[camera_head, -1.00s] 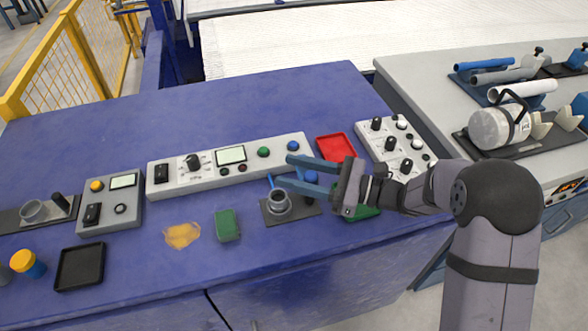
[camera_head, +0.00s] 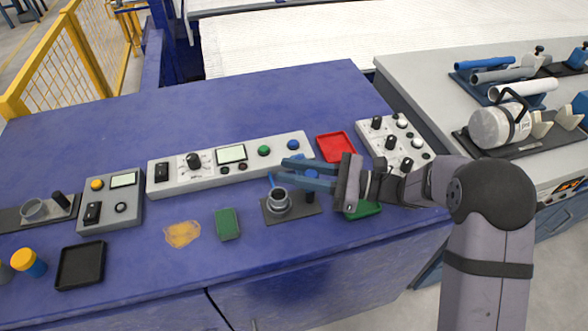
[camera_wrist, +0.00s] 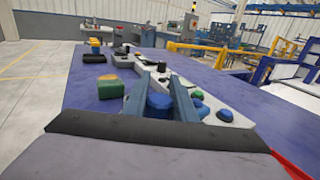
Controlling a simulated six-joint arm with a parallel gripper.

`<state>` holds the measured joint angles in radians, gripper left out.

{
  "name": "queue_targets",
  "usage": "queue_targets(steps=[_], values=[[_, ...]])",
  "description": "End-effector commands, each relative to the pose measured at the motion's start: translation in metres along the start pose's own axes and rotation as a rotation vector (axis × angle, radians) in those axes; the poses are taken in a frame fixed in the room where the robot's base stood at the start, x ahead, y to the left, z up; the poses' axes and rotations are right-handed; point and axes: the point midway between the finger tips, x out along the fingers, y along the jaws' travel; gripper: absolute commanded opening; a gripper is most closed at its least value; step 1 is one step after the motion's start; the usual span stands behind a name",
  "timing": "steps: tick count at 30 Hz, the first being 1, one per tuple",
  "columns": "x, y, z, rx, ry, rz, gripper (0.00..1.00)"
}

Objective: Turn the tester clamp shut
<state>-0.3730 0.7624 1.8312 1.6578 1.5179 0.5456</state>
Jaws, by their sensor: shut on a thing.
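The tester clamp is a dark plate (camera_head: 270,216) with a grey ring-shaped cup (camera_head: 279,201) and a dark post (camera_head: 310,196) beside it, near the middle of the bench. My gripper (camera_head: 283,168) reaches in from the right with its blue fingers above the post. The fingers are shut on the blue knob on top of the post, which shows between them in the wrist view (camera_wrist: 158,102). In the head view the fingers mostly cover the knob. I cannot tell how far the clamp is turned.
A long grey tester panel (camera_head: 232,165) lies just behind the clamp. A red tray (camera_head: 335,147) and a knob box (camera_head: 395,145) stand to the right. A green tray (camera_head: 362,210) is partly under my wrist. A green sponge (camera_head: 227,224) lies left. The bench's back is clear.

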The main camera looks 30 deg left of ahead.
Motion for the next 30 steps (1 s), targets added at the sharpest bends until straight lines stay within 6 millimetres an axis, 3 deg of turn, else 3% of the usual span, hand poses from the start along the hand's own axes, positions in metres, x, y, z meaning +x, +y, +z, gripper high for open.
queue_targets(steps=[18,30], values=[[-0.004,0.017,0.0,-0.001,0.001,0.46,0.0],[-0.008,0.023,0.003,0.001,0.001,0.639,0.0]])
